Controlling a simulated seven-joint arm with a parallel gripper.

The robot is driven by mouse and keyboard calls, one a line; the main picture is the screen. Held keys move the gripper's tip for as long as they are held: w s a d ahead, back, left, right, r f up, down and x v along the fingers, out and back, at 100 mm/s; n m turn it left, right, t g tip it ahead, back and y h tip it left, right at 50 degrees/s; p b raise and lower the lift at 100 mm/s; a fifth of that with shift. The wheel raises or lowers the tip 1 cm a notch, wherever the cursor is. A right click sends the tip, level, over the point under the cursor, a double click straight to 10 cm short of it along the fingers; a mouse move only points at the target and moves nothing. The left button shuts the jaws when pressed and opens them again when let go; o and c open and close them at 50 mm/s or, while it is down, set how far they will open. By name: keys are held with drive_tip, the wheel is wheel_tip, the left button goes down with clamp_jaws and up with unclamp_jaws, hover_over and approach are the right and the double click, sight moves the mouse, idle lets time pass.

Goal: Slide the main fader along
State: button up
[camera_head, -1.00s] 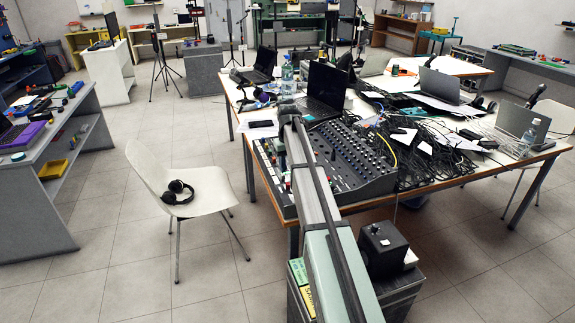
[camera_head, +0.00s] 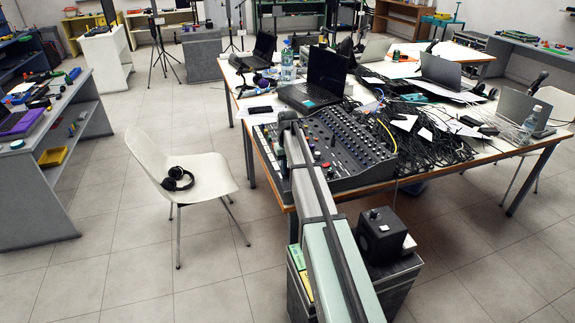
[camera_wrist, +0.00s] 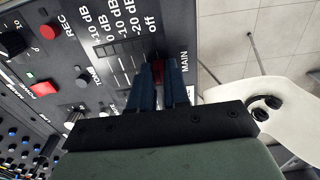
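The mixing console (camera_head: 357,160) lies at the near left corner of the table, and its panel fills the upper left of the wrist view (camera_wrist: 98,58). The main fader (camera_wrist: 158,69) shows as a red cap beside the printed word MAIN, close to the panel's edge. My gripper (camera_wrist: 158,72) has its two blue fingers on either side of this cap. The cap fills the narrow gap, and the fingers look closed on it. The fader's slot is mostly hidden by the fingers. In the head view my arm hides the gripper and the fader.
A red button (camera_wrist: 44,89), a REC button (camera_wrist: 48,31) and several knobs sit near my fingers. A laptop (camera_head: 322,78) stands behind the console, with tangled cables (camera_head: 435,140) to its right. A white chair (camera_head: 205,172) holding headphones (camera_head: 178,179) stands left of the table.

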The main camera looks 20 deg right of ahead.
clamp_jaws()
drive_tip(key=shift+d, duration=1.45)
drive_tip(key=o, duration=0.6)
unclamp_jaws()
drive_tip(key=shift+c, duration=0.2)
drive_tip(key=shift+r, duration=0.1)
